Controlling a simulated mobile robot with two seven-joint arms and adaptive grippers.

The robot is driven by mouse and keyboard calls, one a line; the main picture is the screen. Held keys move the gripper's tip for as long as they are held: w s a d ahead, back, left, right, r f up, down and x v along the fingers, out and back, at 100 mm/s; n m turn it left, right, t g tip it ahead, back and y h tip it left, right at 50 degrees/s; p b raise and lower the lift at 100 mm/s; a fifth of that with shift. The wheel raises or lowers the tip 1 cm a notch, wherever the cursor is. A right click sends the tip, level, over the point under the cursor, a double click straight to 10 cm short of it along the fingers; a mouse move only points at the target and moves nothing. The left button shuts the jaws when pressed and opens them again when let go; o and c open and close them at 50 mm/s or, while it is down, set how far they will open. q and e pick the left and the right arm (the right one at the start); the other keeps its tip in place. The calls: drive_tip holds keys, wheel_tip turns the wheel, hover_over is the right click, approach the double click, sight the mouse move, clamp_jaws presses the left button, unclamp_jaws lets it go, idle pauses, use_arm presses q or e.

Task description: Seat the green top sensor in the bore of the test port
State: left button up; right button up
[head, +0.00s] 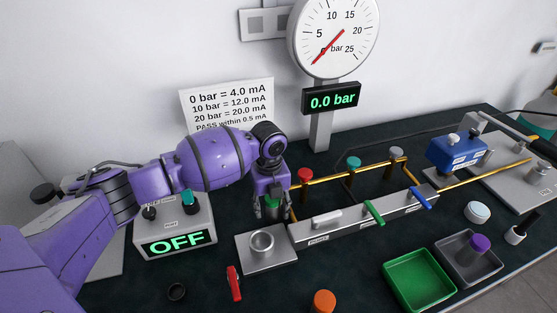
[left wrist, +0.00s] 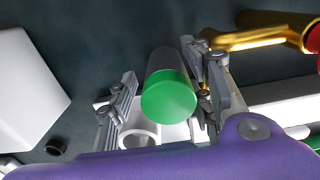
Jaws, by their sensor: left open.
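The green top sensor (left wrist: 168,97) has a dark body and a green cap, which faces the camera in the left wrist view. A little of its green also shows between the fingers in the head view (head: 271,202). My left gripper (head: 271,212) is open, with its fingers on either side of the sensor; I cannot tell whether they touch it. The test port (head: 278,258) is a silver block with a round, empty-looking bore (head: 262,242), in front of the gripper. Its ring also shows in the left wrist view (left wrist: 140,136). My right gripper is not in view.
A control box reading OFF (head: 178,243) stands left of the port. A valve manifold (head: 350,222) and brass piping run to the right. A red handle (head: 234,283), an orange cap (head: 323,301) and a green tray (head: 419,280) lie in front. A gauge (head: 335,35) stands behind.

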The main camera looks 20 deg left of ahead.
use_arm(q)
drive_tip(key=shift+f, duration=0.1)
drive_tip(key=shift+c, duration=0.7)
clamp_jaws()
